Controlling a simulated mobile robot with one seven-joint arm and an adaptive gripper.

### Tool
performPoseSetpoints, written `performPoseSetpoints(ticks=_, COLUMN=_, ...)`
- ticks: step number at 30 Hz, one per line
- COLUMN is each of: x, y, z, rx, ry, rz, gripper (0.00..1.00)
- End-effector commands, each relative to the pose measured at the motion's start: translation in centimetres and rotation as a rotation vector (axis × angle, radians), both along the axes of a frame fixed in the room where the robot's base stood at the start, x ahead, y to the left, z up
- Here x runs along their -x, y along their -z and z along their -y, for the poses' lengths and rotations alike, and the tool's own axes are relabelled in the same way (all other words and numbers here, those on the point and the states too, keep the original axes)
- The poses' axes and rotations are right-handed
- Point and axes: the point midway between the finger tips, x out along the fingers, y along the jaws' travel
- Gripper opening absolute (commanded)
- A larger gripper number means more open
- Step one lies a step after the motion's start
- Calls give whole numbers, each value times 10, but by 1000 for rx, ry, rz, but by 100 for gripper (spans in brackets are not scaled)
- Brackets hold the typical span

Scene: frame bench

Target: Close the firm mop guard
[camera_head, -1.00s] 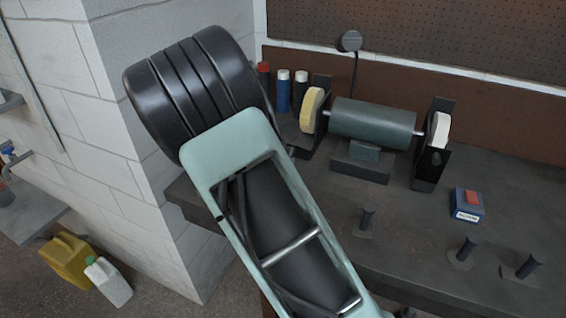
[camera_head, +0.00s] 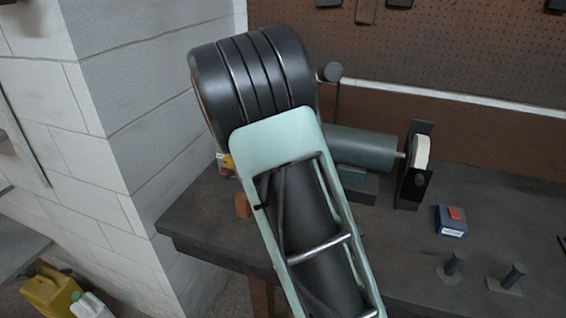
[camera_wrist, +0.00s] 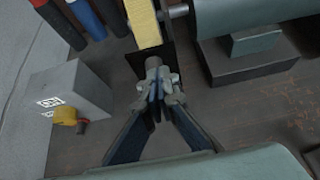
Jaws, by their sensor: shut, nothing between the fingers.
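The yellow mop wheel (camera_wrist: 144,22) sits on the left end of the machine's shaft in the wrist view. A black guard part (camera_wrist: 137,66) shows just below it, partly behind my fingers; I cannot tell how far the guard is open. My gripper (camera_wrist: 155,68) is shut and empty, with its tips over or against this black part; contact is unclear. In the head view my arm hides the gripper, the yellow mop and its guard. The green motor (camera_head: 365,146) shows there, with a white mop (camera_head: 421,152) and its black guard (camera_head: 412,190) at the right end.
A grey box (camera_wrist: 72,88) and a small yellow item (camera_wrist: 66,116) stand left of my fingers. Several bottles, one blue (camera_wrist: 88,18), stand beyond. A block wall (camera_head: 140,110) is at left.

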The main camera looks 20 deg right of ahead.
Motion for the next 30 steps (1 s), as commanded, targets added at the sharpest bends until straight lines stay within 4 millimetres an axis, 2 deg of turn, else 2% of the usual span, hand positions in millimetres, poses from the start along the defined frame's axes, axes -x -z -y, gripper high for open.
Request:
performPoseSetpoints(ticks=7, x=-7, y=-4, z=5, rx=1, ry=0, rz=1, gripper=0)
performPoseSetpoints(ticks=21, x=-9, y=-6, z=8, rx=3, ry=4, rz=4, gripper=0)
performPoseSetpoints(ticks=30, x=-8, y=-7, z=3, rx=3, ry=5, rz=4, gripper=0)
